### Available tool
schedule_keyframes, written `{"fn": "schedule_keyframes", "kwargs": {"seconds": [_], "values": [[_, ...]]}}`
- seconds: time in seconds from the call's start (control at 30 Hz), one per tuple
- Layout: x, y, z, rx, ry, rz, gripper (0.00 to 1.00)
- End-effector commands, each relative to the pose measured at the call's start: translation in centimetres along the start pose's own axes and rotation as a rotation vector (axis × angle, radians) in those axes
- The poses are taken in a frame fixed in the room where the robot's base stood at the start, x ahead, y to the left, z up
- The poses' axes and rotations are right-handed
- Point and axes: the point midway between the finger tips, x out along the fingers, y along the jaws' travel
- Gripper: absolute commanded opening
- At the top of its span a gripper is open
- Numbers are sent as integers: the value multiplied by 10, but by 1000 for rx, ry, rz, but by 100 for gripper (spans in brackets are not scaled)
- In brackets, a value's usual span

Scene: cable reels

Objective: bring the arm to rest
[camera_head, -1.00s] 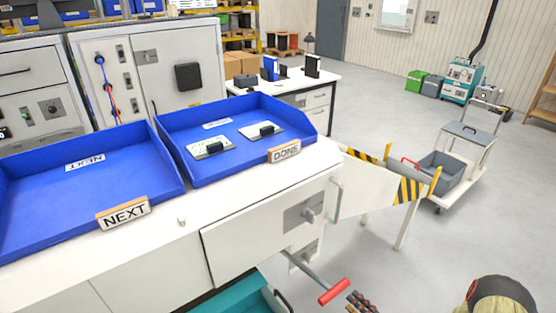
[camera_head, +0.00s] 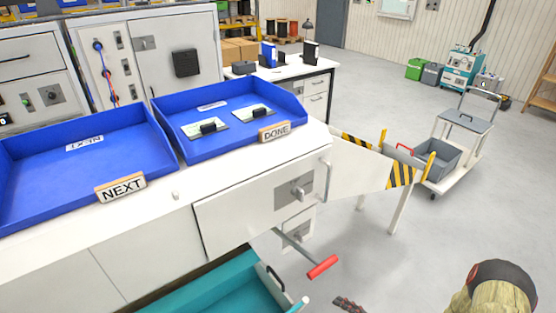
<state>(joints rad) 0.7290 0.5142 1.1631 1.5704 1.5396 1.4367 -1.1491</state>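A tan arm link with a dark, red-ringed cap (camera_head: 500,275), apparently mine, shows at the lower right edge. A small dark, reddish-brown jointed piece, which seems to be the tip of my gripper (camera_head: 348,304), just enters the bottom edge. The rest of it is cut off, so its fingers and anything between them are hidden. It appears below and right of the red crank handle (camera_head: 322,267) in the picture; I cannot tell the gap.
The white counter bears a blue NEXT tray (camera_head: 75,165), which looks empty, and a blue DONE tray (camera_head: 180,105) holding two plates with black parts. A teal bin (camera_head: 215,290) is below. A striped barrier (camera_head: 400,175) and a trolley (camera_head: 470,150) stand right; floor beyond is open.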

Motion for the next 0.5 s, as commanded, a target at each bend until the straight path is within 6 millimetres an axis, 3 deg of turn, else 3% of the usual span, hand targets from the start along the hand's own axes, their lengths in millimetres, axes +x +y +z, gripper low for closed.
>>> {"fn": "schedule_keyframes", "kwargs": {"seconds": [0.23, 0.5], "values": [[-19, -2, 68, 176, -185, 323, 51], [-75, -42, 135, 81, -226, 858, 51]]}}
